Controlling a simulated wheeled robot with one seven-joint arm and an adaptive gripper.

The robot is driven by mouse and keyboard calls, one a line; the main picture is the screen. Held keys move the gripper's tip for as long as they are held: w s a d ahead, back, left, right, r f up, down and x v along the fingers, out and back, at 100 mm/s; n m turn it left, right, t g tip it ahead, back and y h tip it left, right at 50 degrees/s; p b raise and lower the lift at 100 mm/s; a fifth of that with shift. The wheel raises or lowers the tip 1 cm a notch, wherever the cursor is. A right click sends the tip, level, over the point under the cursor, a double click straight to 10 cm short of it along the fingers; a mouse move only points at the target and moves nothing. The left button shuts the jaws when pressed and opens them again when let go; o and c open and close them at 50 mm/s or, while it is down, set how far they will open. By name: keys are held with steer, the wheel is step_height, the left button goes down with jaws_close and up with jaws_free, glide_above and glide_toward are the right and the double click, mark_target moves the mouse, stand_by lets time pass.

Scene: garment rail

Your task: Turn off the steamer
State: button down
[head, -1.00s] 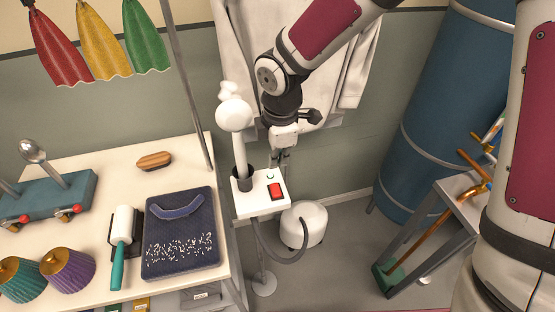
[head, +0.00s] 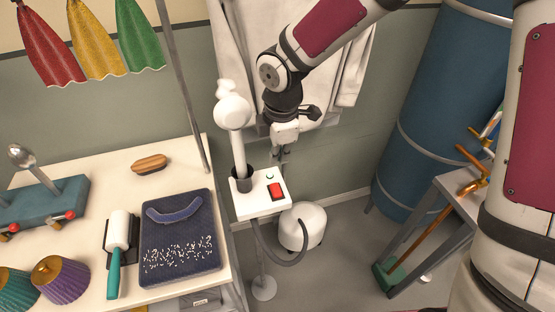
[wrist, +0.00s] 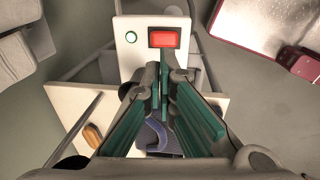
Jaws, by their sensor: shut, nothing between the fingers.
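The steamer has a white control panel (head: 249,207) with a red rocker switch (head: 277,192) and a small green-ringed indicator (head: 269,175). In the wrist view the switch (wrist: 164,39) looks bright red, with the green ring (wrist: 130,36) to its left. The white steamer head (head: 233,112) stands upright in a dark holder on the panel. My gripper (head: 283,163) is shut and empty, pointing down beside the panel's far edge. In the wrist view its fingertips (wrist: 162,70) appear just below the switch. I cannot tell whether they touch the panel.
The steamer's white floor tank (head: 301,227) and grey hose are below the panel. A table (head: 100,160) with a dark pad, lint roller and brush is at left. A pale garment (head: 236,60) hangs behind my arm. A blue cylinder (head: 420,110) and a grey stand are at right.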

mark_target(278, 193)
steer(key=f, duration=0.7)
steer(key=w+f, duration=0.1)
steer(key=f, duration=0.3)
steer(key=shift+w+a+f+p, duration=0.1)
steer(key=shift+a+p, duration=0.1)
steer(key=shift+p, duration=0.1)
steer(key=shift+w+f, duration=0.1)
steer(key=shift+f, duration=0.25)
steer(key=shift+w+f+b, duration=0.25)
steer(key=shift+f+b, duration=0.15)
steer(key=shift+s+r, duration=0.1)
steer(key=shift+s, duration=0.1)
steer(key=shift+s+d+p, duration=0.2)
steer(key=shift+s+p, duration=0.35)
steer(key=shift+s, duration=0.25)
